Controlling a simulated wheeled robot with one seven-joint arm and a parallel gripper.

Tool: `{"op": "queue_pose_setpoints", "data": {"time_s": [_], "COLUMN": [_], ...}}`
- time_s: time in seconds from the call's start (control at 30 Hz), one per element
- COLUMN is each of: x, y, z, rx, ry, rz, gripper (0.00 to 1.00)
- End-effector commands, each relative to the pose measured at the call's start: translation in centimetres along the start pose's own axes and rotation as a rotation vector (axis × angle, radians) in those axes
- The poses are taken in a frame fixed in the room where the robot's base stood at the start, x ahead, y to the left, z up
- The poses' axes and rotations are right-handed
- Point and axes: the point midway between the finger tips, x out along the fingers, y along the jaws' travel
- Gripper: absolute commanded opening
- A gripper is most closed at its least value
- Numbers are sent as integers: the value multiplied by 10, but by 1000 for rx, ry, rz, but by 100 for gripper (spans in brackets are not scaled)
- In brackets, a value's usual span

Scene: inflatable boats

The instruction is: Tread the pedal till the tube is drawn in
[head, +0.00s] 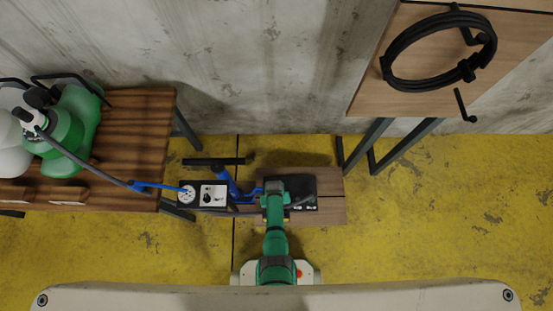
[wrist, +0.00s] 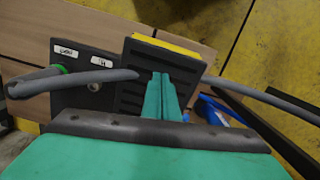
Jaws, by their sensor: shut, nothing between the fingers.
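The pedal (wrist: 130,72) is a black ribbed plate with a yellow edge, seen in the wrist view. My gripper (wrist: 163,82) is shut and empty, its green fingertips over the pedal's face; I cannot tell whether they touch it. A grey tube (wrist: 92,80) runs across a black plate (wrist: 72,98) beside the pedal, close to a green ring. Another grey length (wrist: 268,98) curves away on the right. In the head view my arm covers the pedal, and the black plate (head: 304,187) shows just right of my gripper (head: 273,188).
A wooden board (head: 330,208) lies under the pedal. Left of it stand a blue frame (head: 225,183) and a gauge box (head: 203,195). A hose leads to a green and white object (head: 75,130) on a slatted bench (head: 145,130). Yellow floor is clear at right.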

Motion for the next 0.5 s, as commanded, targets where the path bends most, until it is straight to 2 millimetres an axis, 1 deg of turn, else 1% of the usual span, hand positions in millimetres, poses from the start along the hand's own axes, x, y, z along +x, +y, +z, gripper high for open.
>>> {"op": "queue_pose_setpoints", "data": {"time_s": [0.37,0.5], "x": [-1,-6], "y": [0,1], "z": [-2,-12], "rx": [0,0], "ry": [4,6], "rz": [1,1], "gripper": [0,0]}}
